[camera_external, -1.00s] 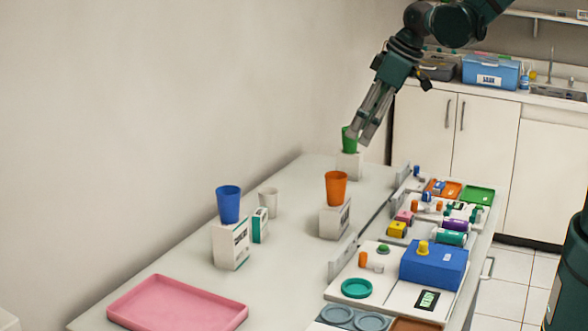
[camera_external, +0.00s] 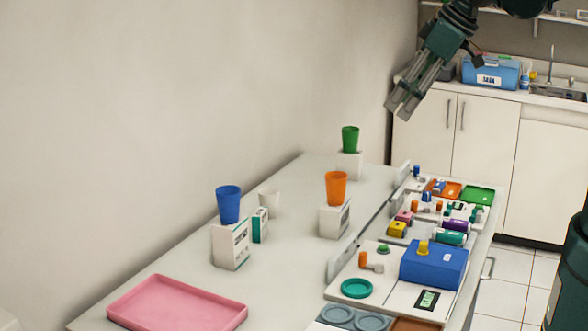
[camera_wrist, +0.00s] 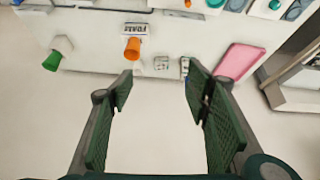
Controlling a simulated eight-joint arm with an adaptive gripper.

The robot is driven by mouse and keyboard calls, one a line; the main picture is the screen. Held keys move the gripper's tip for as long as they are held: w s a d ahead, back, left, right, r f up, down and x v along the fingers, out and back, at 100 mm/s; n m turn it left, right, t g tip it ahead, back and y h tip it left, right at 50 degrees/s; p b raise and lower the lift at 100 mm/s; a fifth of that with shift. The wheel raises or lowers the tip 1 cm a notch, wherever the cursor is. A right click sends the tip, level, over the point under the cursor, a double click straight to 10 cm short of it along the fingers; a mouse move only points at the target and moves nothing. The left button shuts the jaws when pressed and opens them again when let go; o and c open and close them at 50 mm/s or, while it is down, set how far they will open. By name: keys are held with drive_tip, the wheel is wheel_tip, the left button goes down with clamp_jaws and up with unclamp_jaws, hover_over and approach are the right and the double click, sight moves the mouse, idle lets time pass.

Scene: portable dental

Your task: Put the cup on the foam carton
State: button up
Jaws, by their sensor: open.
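My gripper (camera_external: 401,106) is open and empty, raised above and to the right of the green cup; its fingers (camera_wrist: 158,78) are wide apart in the wrist view. The green cup (camera_external: 350,139) (camera_wrist: 52,61) stands upright on a white carton (camera_external: 349,165) at the table's far end. The orange cup (camera_external: 336,188) (camera_wrist: 132,48) stands on another white carton (camera_external: 334,221) (camera_wrist: 135,29), whose lettering in the wrist view resembles "FOAMS". The blue cup (camera_external: 228,205) stands on a taller white carton (camera_external: 230,243). A white cup (camera_external: 268,199) is on the table, partly hidden.
A small white and teal box (camera_external: 260,225) stands beside the blue cup's carton. A pink tray (camera_external: 178,302) (camera_wrist: 240,61) lies at the near end. Cluttered trays and a blue box (camera_external: 434,264) line the right side. Mid-table is clear.

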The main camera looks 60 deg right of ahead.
drive_tip(key=s+a+r, duration=0.1)
drive_tip(key=s+a, duration=0.1)
drive_tip(key=s, duration=0.3)
drive_tip(key=s+a+r+m+t, duration=0.1)
drive_tip(key=s+a, duration=0.1)
drive_tip(key=s, duration=0.4)
drive_tip(key=shift+r, duration=0.35)
